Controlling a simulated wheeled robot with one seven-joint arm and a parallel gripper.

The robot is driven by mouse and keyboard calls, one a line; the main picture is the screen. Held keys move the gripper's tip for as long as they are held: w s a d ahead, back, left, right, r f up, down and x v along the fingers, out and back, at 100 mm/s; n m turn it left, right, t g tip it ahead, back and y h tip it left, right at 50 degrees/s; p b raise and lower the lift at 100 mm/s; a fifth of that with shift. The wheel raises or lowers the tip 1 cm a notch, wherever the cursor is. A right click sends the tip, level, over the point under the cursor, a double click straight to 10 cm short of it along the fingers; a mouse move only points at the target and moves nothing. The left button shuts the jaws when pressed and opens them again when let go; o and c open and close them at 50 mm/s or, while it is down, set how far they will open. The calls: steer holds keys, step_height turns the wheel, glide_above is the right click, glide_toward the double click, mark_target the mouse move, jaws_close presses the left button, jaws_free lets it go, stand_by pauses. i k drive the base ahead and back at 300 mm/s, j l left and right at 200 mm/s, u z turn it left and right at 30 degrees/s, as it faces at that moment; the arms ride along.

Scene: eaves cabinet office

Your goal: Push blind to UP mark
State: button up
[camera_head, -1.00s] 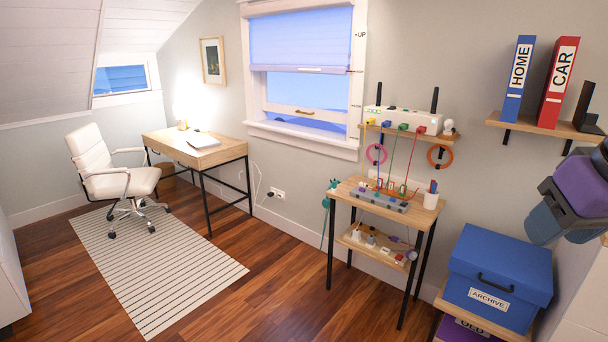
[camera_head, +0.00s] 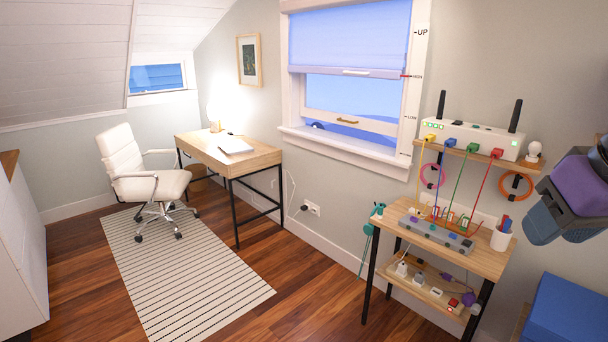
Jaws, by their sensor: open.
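The blue blind (camera_head: 350,38) covers the upper part of the window. Its white bottom bar (camera_head: 357,73) hangs about level with the red middle mark (camera_head: 412,76) on the white scale strip (camera_head: 410,95) beside the window. The UP mark (camera_head: 421,32) is near the strip's top, well above the bar. The LOW mark (camera_head: 411,117) is below the bar. A purple and dark grey part of my arm shows at the right edge, apart from the blind. My gripper's fingers are not visible.
A small table (camera_head: 468,258) with cables and plugs stands right of the window, under a shelf with a white router (camera_head: 470,135). A desk (camera_head: 225,155) and white chair (camera_head: 145,175) stand left. A blue box (camera_head: 568,310) is at lower right. Floor below the window is open.

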mark_target(307, 63)
steer(key=i+u, duration=0.35)
steer(key=i, duration=0.35)
steer(key=i+l+u, duration=0.1)
steer(key=i+u, duration=0.2)
steer(key=i, duration=0.35)
steer(key=i+z, duration=0.15)
steer(key=i, duration=0.55)
steer(key=i+z, duration=0.2)
steer(key=i, duration=0.6)
steer(key=i+l, duration=0.25)
steer(key=i, duration=0.15)
steer(key=u, duration=0.05)
